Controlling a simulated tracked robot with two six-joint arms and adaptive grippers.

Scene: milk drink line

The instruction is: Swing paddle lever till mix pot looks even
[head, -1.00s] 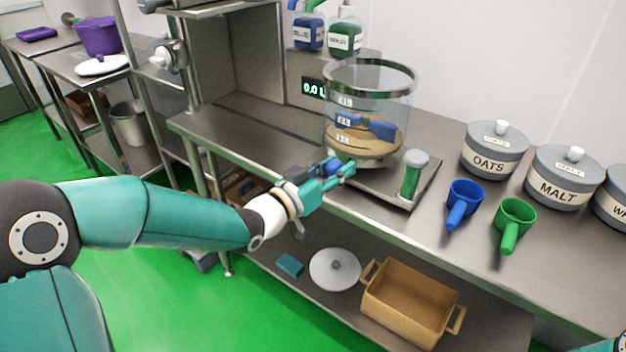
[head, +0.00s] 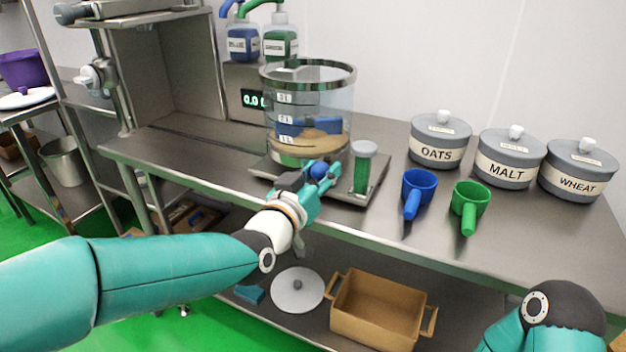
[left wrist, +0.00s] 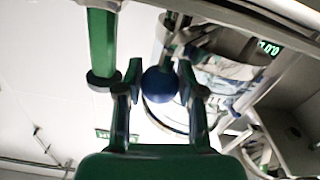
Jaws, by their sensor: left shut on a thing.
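The mix pot (head: 343,92) is a clear vessel with a metal rim on the counter. Tan contents (head: 290,148) show in its lower part, with a blue paddle (head: 290,127) across them; through the wall I cannot tell how even they are. The paddle lever's blue ball knob (head: 318,171) is at the pot's front, partly hidden by my left gripper (head: 323,176). The left wrist view shows the knob (left wrist: 160,84) between the two fingers, which are shut on it. My right arm enters at the lower right; its gripper is out of view.
A green cylinder (head: 362,172) with a grey cap stands right beside the left gripper. Blue (head: 418,186) and green (head: 470,200) scoops and labelled canisters (head: 440,140) stand farther right. A tan bin (head: 376,316) and white lid (head: 297,291) are on the lower shelf.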

